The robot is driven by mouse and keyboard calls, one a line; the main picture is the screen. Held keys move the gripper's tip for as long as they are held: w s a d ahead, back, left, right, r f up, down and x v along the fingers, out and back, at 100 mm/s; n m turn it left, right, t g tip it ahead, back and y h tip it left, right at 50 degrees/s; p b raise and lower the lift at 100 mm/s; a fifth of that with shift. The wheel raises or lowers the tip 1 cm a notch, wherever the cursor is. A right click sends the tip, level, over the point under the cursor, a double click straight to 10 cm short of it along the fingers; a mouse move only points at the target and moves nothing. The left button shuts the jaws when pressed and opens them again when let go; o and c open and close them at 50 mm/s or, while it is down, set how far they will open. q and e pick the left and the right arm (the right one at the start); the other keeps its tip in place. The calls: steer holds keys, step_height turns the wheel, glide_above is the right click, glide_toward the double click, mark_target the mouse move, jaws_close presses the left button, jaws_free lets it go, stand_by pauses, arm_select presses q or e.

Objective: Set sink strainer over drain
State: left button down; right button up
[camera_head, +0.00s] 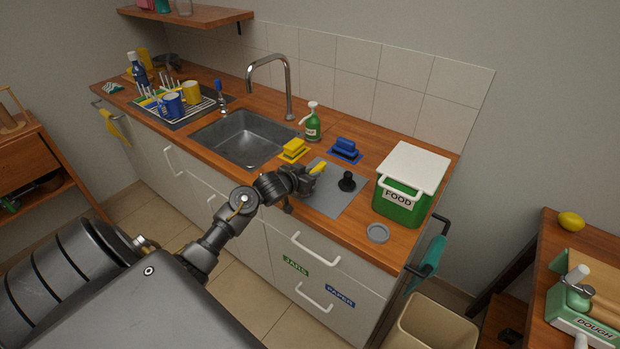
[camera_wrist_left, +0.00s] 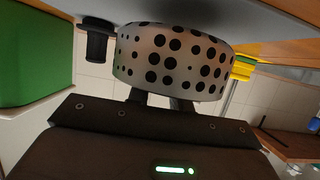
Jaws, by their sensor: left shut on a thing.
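My left gripper (camera_head: 310,175) is over the grey mat (camera_head: 328,203) to the right of the sink. In the left wrist view its fingers (camera_wrist_left: 163,99) are shut on the sink strainer (camera_wrist_left: 172,62), a pale metal cup with dark round holes. I cannot make out the strainer clearly in the head view. The grey sink basin (camera_head: 238,143) lies to the left of the gripper; I cannot make out its drain clearly. My right gripper is not in view.
A black stopper (camera_head: 347,182) stands on the mat just right of the gripper. Beyond are a yellow sponge (camera_head: 293,149), blue brush (camera_head: 345,147) and green soap bottle (camera_head: 312,125). The green FOOD bin (camera_head: 396,207) stands right. A tall faucet (camera_head: 288,82) rises behind the sink.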

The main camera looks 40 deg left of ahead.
arm_select(q)
steer(key=shift+f+p, duration=0.4)
steer(key=shift+p, duration=0.15)
steer(key=shift+s+f, duration=0.1)
steer(key=shift+f, duration=0.35)
steer(key=shift+f, duration=0.1)
steer(key=c, duration=1.3)
jaws_free()
steer(key=shift+o, duration=0.2)
